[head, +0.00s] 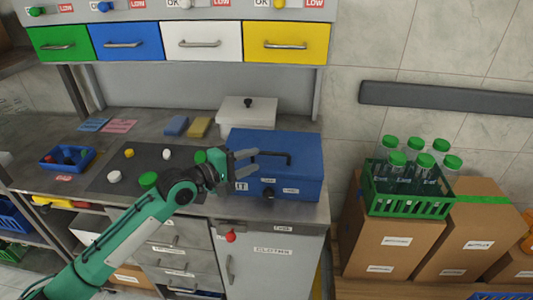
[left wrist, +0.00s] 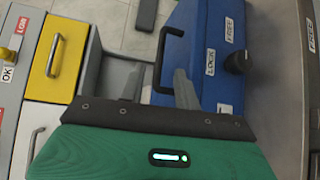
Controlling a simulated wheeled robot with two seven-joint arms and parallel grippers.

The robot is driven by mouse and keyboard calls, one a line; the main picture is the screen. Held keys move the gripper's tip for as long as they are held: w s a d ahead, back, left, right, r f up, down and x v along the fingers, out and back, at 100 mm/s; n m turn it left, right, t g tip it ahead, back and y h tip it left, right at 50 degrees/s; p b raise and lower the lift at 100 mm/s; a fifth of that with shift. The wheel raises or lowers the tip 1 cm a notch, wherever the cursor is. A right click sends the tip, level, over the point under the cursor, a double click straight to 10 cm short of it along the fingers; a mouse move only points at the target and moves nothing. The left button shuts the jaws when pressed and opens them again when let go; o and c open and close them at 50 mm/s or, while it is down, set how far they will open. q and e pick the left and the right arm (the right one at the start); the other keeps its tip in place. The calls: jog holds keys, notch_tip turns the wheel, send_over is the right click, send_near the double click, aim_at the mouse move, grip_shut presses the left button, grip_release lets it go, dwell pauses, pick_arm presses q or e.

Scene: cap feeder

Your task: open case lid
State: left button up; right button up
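The blue case (head: 297,180) stands shut on the counter, with a black handle (head: 288,158) on its lid and a dark knob (head: 268,193) on its front. The left wrist view shows the handle (left wrist: 160,65), the knob (left wrist: 237,62) and labels reading LOCK and FREE. My left gripper (head: 247,162) is open at the left end of the handle. In the left wrist view, the handle appears between the spread fingers of the gripper (left wrist: 158,88); whether they touch it I cannot tell. My right gripper is not in view.
A white lidded box (head: 245,117) stands behind the case. A dark mat (head: 125,168) with caps and a blue tray (head: 67,168) lie to the left. Coloured drawers (head: 202,42) hang above. A green crate (head: 410,206) of bottles sits on cartons at the right.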

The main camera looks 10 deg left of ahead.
aim_at(269, 154)
pick_arm(q)
jog(key=x, duration=0.6)
jog(key=shift+a, duration=0.1)
grip_shut()
